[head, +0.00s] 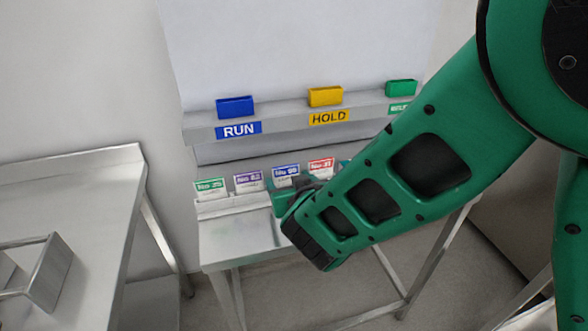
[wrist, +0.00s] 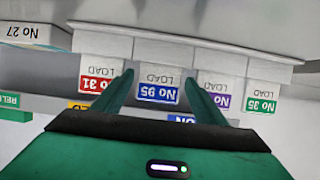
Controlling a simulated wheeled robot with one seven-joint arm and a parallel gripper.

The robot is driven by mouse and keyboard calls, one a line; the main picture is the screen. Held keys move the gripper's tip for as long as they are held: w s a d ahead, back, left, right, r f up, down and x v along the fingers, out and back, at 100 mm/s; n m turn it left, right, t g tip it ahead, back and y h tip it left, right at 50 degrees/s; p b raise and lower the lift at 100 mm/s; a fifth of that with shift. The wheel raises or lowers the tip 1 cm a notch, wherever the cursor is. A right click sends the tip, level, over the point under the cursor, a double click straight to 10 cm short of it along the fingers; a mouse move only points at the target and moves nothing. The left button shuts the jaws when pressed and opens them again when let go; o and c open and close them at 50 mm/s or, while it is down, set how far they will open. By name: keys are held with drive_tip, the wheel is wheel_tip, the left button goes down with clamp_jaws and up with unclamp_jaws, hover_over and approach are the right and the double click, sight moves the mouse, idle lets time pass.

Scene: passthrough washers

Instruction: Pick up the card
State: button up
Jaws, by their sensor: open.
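Several cards stand in a row in holders on a metal table. The blue-labelled card, No 95 (wrist: 158,92), shows in the wrist view between my open fingers; the head view also shows it (head: 286,171). My gripper (wrist: 159,78) is open and empty, with one finger on each side of this card. I cannot tell how near the fingers are in depth. The red No 31 card (wrist: 97,85) and purple card (wrist: 215,98) are its neighbours, each partly behind a finger. A green card (wrist: 260,104) stands at the row's end. In the head view my arm hides the row's right part.
Above the cards a grey shelf (head: 290,118) carries a blue holder (head: 235,107) marked RUN, a yellow holder (head: 325,97) marked HOLD and a green holder (head: 400,88). Another metal table (head: 85,190) stands at left. The table front (head: 235,238) before the cards is clear.

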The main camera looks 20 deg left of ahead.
drive_tip(key=shift+w+a, duration=0.1)
drive_tip(key=shift+w, duration=0.05)
drive_tip(key=c, duration=0.8)
